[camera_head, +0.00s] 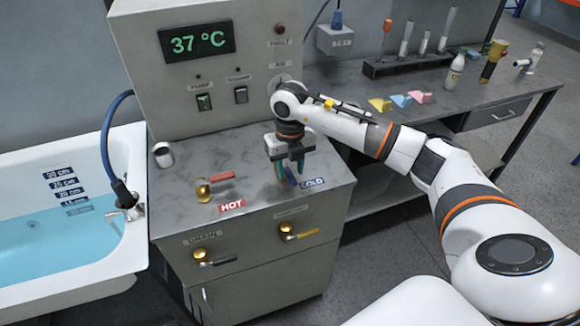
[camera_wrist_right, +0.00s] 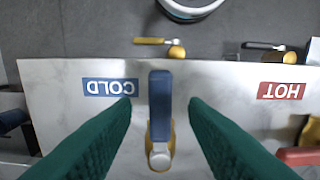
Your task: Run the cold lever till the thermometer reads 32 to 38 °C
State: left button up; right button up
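The thermometer display (camera_head: 197,42) on the grey panel reads 37 °C in green digits. The cold lever (camera_wrist_right: 160,100) has a blue handle on a brass base and points toward the counter's front edge. In the head view, its blue handle (camera_head: 290,176) is partly hidden by my gripper. My right gripper (camera_head: 290,168) is over it. In the wrist view, the green fingers of my right gripper (camera_wrist_right: 160,106) are apart on either side of the handle, with a visible gap at each side. My left gripper is not in view.
The hot lever (camera_head: 215,181) with a red handle stands left of the cold one. A drain lever (camera_head: 212,257) and another yellow lever (camera_head: 298,232) are on the front face. The bathtub (camera_head: 130,255) at left holds blue water.

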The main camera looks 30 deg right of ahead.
jog(key=shift+f, duration=0.65)
grip_shut()
